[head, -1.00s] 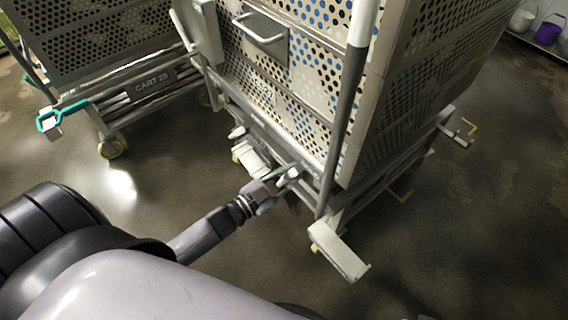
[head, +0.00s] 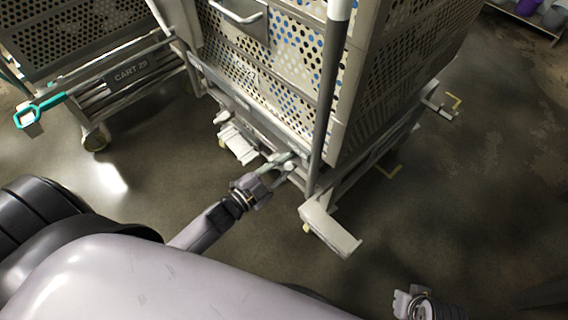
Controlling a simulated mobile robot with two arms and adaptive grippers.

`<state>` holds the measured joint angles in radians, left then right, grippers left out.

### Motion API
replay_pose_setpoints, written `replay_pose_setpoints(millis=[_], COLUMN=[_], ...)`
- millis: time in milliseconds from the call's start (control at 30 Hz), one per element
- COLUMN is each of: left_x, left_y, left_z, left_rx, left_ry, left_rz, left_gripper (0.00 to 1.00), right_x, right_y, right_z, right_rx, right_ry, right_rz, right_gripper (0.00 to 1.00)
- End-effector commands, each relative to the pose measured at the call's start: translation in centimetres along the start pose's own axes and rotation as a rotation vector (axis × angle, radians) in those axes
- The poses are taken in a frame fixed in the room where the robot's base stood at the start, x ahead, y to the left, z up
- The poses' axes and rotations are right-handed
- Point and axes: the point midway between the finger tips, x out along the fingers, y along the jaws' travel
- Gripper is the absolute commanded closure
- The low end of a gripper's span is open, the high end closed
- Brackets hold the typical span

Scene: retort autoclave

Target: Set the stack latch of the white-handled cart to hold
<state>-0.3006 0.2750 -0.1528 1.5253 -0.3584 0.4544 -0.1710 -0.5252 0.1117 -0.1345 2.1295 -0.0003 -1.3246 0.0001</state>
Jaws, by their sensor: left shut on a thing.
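The white-handled cart (head: 309,212) stands at centre, carrying a tall load of pale perforated baskets (head: 285,90). White parts (head: 238,142) stick out low on its near side. My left gripper (head: 277,168) reaches to the lower near side of this cart, beside its grey upright post. It is shut on a small pale bar-like latch part (head: 285,158) there. The fingers hide much of this part, and I cannot read the latch setting. Part of what looks like my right gripper (head: 420,303) shows at the bottom right edge, away from the cart. Its fingers are not clear.
A second cart, with a plate reading CART 29 (head: 130,74) and a teal handle (head: 38,110), stands at the left, close by. A shelf with buckets (head: 530,12) is at the top right. The floor at the right is open.

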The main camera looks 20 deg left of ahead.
Motion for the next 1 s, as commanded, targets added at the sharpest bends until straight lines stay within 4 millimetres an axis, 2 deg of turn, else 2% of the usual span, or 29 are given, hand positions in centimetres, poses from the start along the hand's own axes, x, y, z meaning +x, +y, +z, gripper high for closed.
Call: replay_pose_setpoints(millis=[67, 100, 367, 667, 767, 867, 1000], left_x=[-0.1, -0.1, -0.1, -0.1, -0.7, -2.1, -5.1], left_y=[0.4, 0.4, 0.3, 0.2, 0.2, 0.3, 0.3], left_z=[0.1, 0.1, 0.1, 0.0, 0.1, 0.1, 0.1], left_rx=[0.008, 0.007, 0.004, 0.002, 0.002, 0.002, 0.002], left_ry=[-0.001, -0.002, -0.002, -0.001, -0.002, -0.005, -0.006], left_rz=[0.008, 0.008, 0.005, 0.004, 0.004, 0.006, 0.008], left_gripper=[1.00, 0.79, 0.61, 0.60, 0.60, 0.60, 0.60], right_x=[0.0, 0.0, 0.0, 0.1, 0.1, 0.1, 0.1], right_y=[0.0, 0.0, 0.0, -0.1, -0.1, -0.1, 0.0], right_z=[0.0, 0.0, 0.1, 0.3, 0.3, 0.2, 0.2], right_rx=[0.000, 0.000, 0.000, -0.003, -0.003, -0.002, -0.002], right_ry=[0.000, 0.000, 0.000, -0.005, -0.005, -0.004, -0.003], right_rz=[0.000, 0.000, 0.000, -0.001, -0.001, -0.001, -0.001], right_gripper=[1.00, 1.00, 1.00, 1.00, 1.00, 1.00, 1.00])
